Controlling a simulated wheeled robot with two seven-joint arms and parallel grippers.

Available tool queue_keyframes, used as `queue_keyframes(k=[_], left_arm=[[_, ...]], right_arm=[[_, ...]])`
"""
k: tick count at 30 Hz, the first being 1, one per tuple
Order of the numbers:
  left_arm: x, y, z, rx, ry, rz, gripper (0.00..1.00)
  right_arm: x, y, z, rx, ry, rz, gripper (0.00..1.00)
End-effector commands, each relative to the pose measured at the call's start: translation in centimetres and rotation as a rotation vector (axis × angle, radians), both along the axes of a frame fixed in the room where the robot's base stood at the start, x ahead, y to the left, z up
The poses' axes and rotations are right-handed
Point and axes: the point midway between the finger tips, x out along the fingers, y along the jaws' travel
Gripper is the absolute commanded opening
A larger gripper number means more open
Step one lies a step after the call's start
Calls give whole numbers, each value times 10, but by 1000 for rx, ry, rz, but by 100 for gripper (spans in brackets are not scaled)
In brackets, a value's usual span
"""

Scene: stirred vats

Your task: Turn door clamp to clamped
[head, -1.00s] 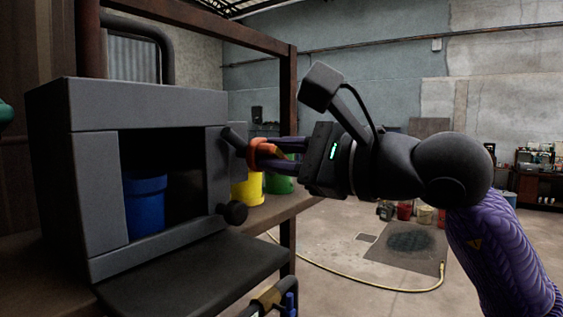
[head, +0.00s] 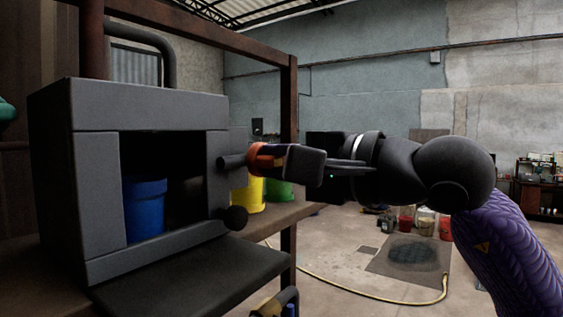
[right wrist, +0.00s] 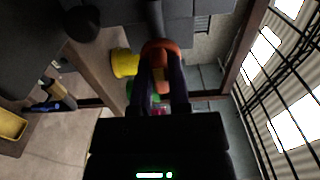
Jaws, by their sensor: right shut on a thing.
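The door clamp is a short dark grey bar (head: 232,162) with an orange end (head: 262,158), on the right side of the grey box's (head: 150,100) front frame. The bar lies nearly level and points right. My right gripper (head: 275,157) comes in from the right and is shut on the orange end. In the right wrist view the orange end (right wrist: 160,47) sits between the fingers of my right gripper (right wrist: 161,70), with the grey bar (right wrist: 155,18) beyond it. The fingertips are partly hidden in the head view. My left gripper is not in view.
A round black knob (head: 235,218) sits just below the clamp. A dark flat panel (head: 195,283) juts out under the box opening, which holds a blue bucket (head: 145,208). A yellow bucket (head: 250,195) and a green one (head: 279,190) stand behind. A brown post (head: 289,110) rises nearby.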

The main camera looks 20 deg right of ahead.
Motion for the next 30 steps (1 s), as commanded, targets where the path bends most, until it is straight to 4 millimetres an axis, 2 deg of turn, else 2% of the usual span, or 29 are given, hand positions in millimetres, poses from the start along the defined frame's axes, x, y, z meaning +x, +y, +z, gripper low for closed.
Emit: queue_keyframes(k=[14, 15, 19, 27, 30], left_arm=[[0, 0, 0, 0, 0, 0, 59], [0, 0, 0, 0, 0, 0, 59], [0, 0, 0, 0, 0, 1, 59], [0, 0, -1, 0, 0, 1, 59], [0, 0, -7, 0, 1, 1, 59]], right_arm=[[0, 0, -1, -11, -5, 1, 0], [0, 0, -1, -11, -5, 1, 31], [0, 0, -1, -10, -5, 0, 57], [-1, 0, -1, -9, -5, 0, 57], [-10, -9, -3, -9, -8, -3, 57]])
